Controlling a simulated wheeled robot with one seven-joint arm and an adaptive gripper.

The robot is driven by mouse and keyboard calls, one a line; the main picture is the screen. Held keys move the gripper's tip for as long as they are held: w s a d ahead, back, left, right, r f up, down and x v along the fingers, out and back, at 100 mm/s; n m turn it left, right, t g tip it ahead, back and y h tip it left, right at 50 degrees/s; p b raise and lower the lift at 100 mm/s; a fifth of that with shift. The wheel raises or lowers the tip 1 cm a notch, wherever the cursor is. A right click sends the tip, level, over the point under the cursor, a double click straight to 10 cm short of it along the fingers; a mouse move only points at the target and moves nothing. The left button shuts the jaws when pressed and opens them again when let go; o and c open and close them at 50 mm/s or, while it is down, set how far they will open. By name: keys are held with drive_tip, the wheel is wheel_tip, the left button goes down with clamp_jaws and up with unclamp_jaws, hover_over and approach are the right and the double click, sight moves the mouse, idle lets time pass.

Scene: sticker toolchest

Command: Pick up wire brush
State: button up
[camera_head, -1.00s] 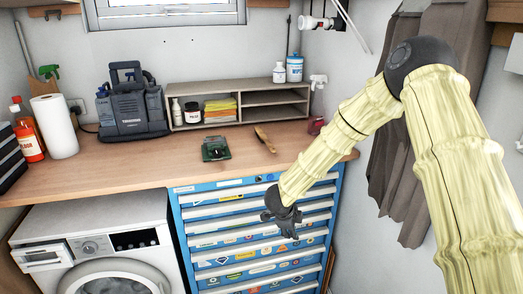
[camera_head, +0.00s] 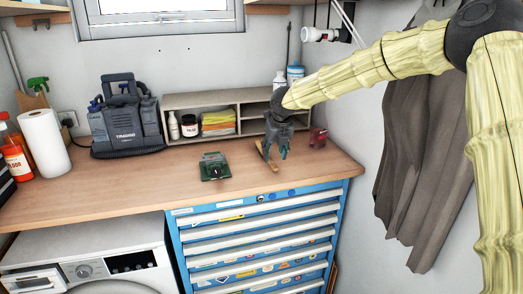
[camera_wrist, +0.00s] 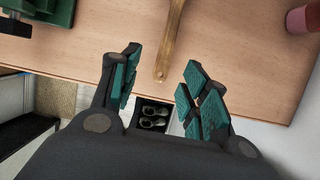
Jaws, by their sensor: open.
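The wire brush (camera_head: 266,158) lies on the wooden worktop, partly hidden behind my gripper in the head view. In the wrist view its wooden handle (camera_wrist: 172,42) runs down from the top edge, with its rounded end near the front edge of the worktop. Its bristles are not visible there. My gripper (camera_head: 276,153) points down over the right part of the worktop. In the wrist view its teal-padded fingers (camera_wrist: 163,65) are spread apart and empty, with the handle end showing in the gap beyond them.
A green device (camera_head: 214,167) lies to the left of the brush and a red object (camera_head: 318,138) to the right. A grey shelf unit (camera_head: 200,100) stands behind. A blue drawer chest (camera_head: 174,233) is below. The worktop front is mostly clear.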

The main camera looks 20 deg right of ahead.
sight(273, 163)
drive_tip(key=x, duration=0.3)
drive_tip(key=shift+w+d+f, duration=0.15)
drive_tip(key=shift+w+d, duration=0.05)
drive_tip(key=shift+w, duration=0.1)
drive_tip(key=shift+w+d+f+p, duration=0.1)
drive_tip(key=shift+w+f+p, duration=0.2)
drive_tip(key=shift+p, duration=0.6)
drive_tip(key=p+x, duration=0.1)
drive_tip(key=x, duration=0.2)
drive_tip(key=shift+w+f, duration=0.15)
drive_tip(key=shift+w, duration=0.15)
drive_tip(key=shift+d+f, duration=0.1)
drive_tip(key=shift+f, duration=0.25)
clamp_jaws()
